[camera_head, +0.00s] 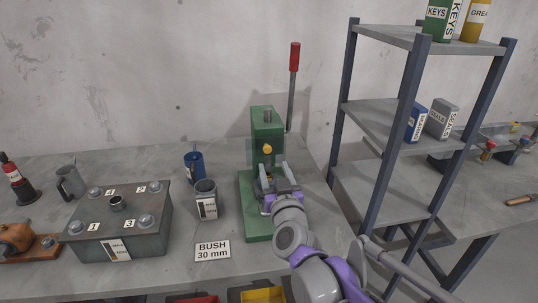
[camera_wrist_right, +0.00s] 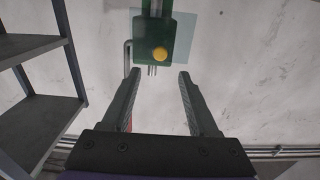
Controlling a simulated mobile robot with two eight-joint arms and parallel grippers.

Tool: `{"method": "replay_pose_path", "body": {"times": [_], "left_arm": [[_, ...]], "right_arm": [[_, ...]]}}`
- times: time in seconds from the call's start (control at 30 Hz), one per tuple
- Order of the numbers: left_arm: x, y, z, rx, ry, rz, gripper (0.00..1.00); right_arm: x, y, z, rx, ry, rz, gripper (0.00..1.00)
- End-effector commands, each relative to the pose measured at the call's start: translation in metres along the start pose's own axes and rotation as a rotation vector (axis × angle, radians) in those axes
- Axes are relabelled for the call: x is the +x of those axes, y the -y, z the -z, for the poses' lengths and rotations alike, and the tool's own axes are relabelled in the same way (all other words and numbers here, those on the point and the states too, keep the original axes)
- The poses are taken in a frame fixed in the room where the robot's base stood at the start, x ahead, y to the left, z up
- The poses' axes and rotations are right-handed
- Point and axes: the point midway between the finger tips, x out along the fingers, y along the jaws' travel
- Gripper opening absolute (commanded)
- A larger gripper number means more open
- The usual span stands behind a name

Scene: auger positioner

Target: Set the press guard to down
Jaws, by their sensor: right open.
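The green press (camera_head: 263,125) stands on the bench, with a red-handled lever (camera_head: 294,58) rising at its right. A yellow knob (camera_head: 267,149) shows on its front, and also in the right wrist view (camera_wrist_right: 160,54). A pale see-through panel (camera_wrist_right: 187,42), which looks like the press guard, lies around the green head in the wrist view. I cannot tell whether it is up or down. My right gripper (camera_head: 272,167) is open in front of the press. In the wrist view its fingers (camera_wrist_right: 160,73) are apart and empty, with the knob beyond and between their tips. My left gripper is out of view.
A blue-posted shelf rack (camera_head: 412,90) stands close at the right. Left of the press are a grey can (camera_head: 206,200), a blue can (camera_head: 194,167), a "BUSH 30 mm" card (camera_head: 212,251) and a bolted grey box (camera_head: 150,229). Bare bench lies between rack and press.

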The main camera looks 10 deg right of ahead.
Motion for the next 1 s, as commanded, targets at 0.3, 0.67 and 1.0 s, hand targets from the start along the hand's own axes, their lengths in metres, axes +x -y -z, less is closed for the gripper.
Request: {"method": "replay_pose_path", "body": {"times": [0.3, 0.67, 1.0], "left_arm": [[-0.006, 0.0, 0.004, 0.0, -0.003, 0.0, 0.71], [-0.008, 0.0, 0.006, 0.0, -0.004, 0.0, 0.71], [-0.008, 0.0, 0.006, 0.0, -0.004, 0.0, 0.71]], "right_arm": [[0.058, -0.001, 0.001, 0.0, 0.0, -0.001, 0.6], [0.081, 0.0, 0.0, 0.0, 0.001, 0.001, 0.6], [0.081, 0.0, 0.0, 0.0, 0.001, 0.001, 0.33]]}}
